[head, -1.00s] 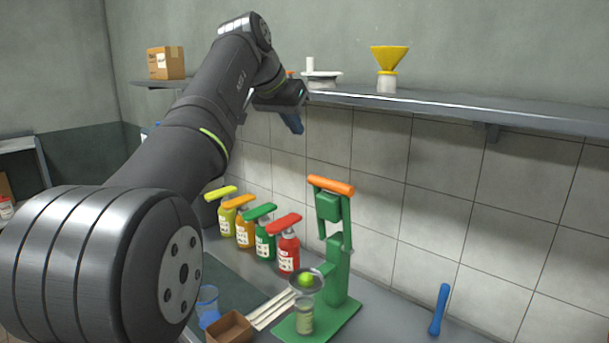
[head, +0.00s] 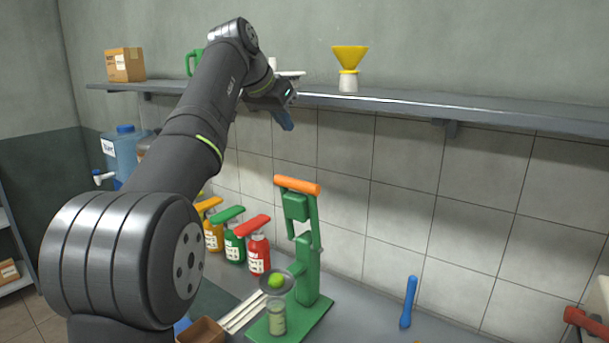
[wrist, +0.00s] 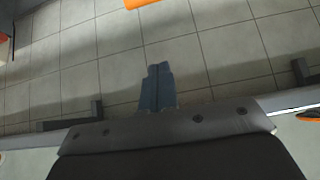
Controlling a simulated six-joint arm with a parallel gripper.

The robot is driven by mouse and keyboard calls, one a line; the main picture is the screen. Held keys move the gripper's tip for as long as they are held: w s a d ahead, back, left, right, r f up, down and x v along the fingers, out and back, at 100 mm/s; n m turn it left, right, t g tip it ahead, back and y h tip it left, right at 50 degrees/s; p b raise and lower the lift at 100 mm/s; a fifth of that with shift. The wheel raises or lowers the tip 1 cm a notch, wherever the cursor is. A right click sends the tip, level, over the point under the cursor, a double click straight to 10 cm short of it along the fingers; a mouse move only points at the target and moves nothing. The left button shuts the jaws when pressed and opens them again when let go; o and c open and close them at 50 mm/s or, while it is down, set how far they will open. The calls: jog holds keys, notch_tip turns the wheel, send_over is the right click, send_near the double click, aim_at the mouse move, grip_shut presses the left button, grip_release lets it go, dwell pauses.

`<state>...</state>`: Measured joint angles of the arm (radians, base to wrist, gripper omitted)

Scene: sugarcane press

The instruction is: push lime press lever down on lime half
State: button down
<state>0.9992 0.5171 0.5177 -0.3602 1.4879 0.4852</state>
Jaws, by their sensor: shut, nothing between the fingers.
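The green lime press (head: 308,250) stands on the counter right of centre in the head view. Its lever is raised, with an orange handle (head: 297,185) across the top; the handle also shows cut off at the top edge of the wrist view (wrist: 140,3). A lime half (head: 276,281) sits in the press's round cup (head: 268,289), above a jar (head: 277,316). My gripper (head: 287,124) is up near the shelf, left of and above the handle, apart from it. In the wrist view its blue fingers (wrist: 157,85) are together and empty.
Pump bottles, including a red one (head: 258,252) and a green one (head: 234,245), stand left of the press. A shelf (head: 400,103) with a yellow funnel (head: 349,60) runs along the wall. A blue pestle-like tool (head: 408,302) is to the right. A brown box (head: 201,331) is in front.

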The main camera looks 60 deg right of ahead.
jog(key=shift+a+f+x, duration=0.45)
jog(key=shift+a+x, duration=0.05)
jog(key=shift+x, duration=2.25)
jog(key=shift+a+f+x, duration=0.4)
jog(key=shift+a+x, duration=0.1)
jog(key=shift+x, duration=2.3)
jog(key=shift+a+f+x, duration=0.45)
jog(key=shift+a+x, duration=0.05)
jog(key=shift+x, duration=2.25)
jog(key=shift+a, duration=0.1)
